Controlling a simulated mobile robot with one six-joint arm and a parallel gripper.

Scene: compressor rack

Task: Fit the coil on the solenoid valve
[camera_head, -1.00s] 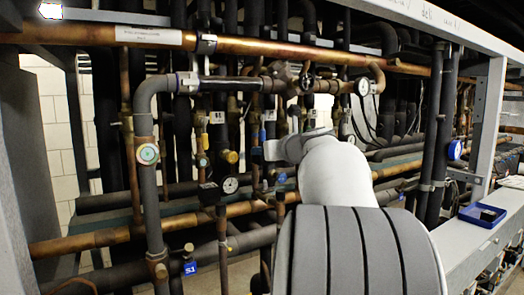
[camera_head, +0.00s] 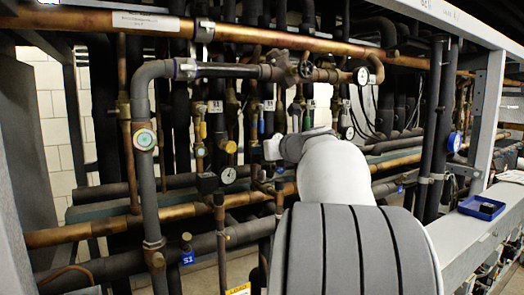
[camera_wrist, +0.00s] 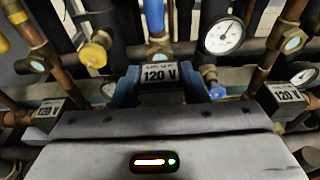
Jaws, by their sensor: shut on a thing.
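A black coil with a white "120 V" label (camera_wrist: 160,75) sits between the blue fingers of my gripper (camera_wrist: 160,90) in the wrist view. The fingers are shut on its two sides, and its label faces the camera. In the head view my gripper (camera_head: 285,148) is in front of the pipework, and the coil cannot be made out there. A blue cylindrical part (camera_wrist: 155,18) stands just beyond the coil in the wrist view. Whether it touches the coil, and which valve stem is the bare one, I cannot tell. The coil's underside is hidden.
Other "120 V" blocks sit at the left (camera_wrist: 45,110) and right (camera_wrist: 288,93). A yellow knob (camera_wrist: 95,52) and a pressure gauge (camera_wrist: 222,36) flank the held coil closely. A blue tray (camera_head: 470,209) with a dark block lies on the right ledge. Pipes crowd the rack.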

